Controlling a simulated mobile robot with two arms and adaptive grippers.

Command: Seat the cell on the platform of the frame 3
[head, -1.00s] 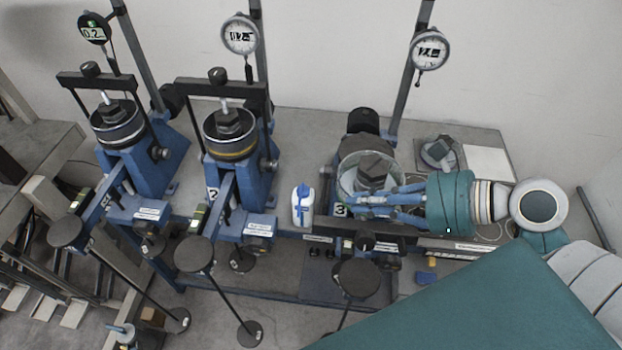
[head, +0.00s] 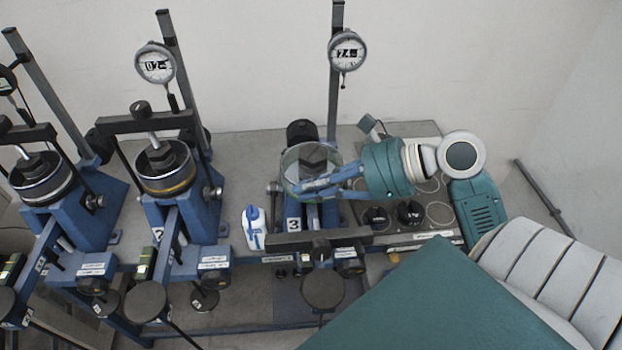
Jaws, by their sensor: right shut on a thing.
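The cell (head: 311,162) is a clear round cup with a dark block inside. It is at frame 3 (head: 293,226), above or on the blue body; whether its base touches the platform is hidden. My right gripper (head: 308,187) comes from the right with blue fingers shut on the near right side of the cell. The cell looks upright. The platform is covered by the cell and fingers. The dark crossbar (head: 318,238) of frame 3 lies low in front of the cell. My left gripper is out of view.
Frame 2 (head: 182,220) and another frame (head: 75,215) stand to the left, each with a loaded cell under a crossbar. A white-and-blue bottle (head: 253,229) stands beside frame 3. A dial gauge (head: 347,51) hangs on the post behind. A tray with black knobs (head: 410,212) lies right.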

